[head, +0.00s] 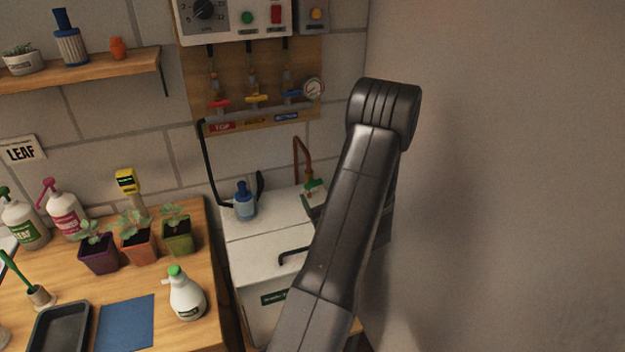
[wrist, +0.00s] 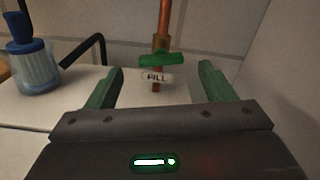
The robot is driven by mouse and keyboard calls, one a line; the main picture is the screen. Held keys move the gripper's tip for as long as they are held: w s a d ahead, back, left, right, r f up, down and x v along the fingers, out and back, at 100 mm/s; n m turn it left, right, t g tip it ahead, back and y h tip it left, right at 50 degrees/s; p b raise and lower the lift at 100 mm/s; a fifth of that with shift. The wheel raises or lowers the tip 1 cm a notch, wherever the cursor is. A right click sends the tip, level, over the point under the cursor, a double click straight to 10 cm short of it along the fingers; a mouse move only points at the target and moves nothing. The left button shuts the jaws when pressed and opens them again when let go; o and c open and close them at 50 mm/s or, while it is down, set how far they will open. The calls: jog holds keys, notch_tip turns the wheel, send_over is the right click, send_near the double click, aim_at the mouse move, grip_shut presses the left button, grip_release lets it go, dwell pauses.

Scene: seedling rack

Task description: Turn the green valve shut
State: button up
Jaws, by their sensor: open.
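The green valve (wrist: 162,60) has a crosswise green handle on a copper pipe (wrist: 163,25), with a cream FILL tag (wrist: 157,77) just below the handle. My gripper (wrist: 160,70) is open, with its two green fingers apart on either side of the valve in the wrist view. The handle appears between and beyond the fingertips, with gaps to both sides, and I see no contact. In the head view the copper pipe (head: 300,150) rises behind the white cabinet top. My arm hides most of my gripper there, and the small green patch by the pipe is hard to tell apart.
A blue-capped bottle (head: 245,202) stands on the white cabinet (head: 262,255), left of the pipe. A black hose (head: 207,165) runs beside it. A plain wall (head: 500,180) lies close on the right. Red, yellow and blue valves are on the wall panel (head: 262,110) above.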

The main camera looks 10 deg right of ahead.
aim_at(314, 185)
jog(key=w, duration=0.2)
jog(key=w+p, duration=0.1)
jog(key=w, duration=0.1)
jog(key=w+a, duration=0.1)
jog(key=w, duration=0.1)
jog(key=shift+w+p, duration=0.1)
jog(key=shift+p, duration=0.2)
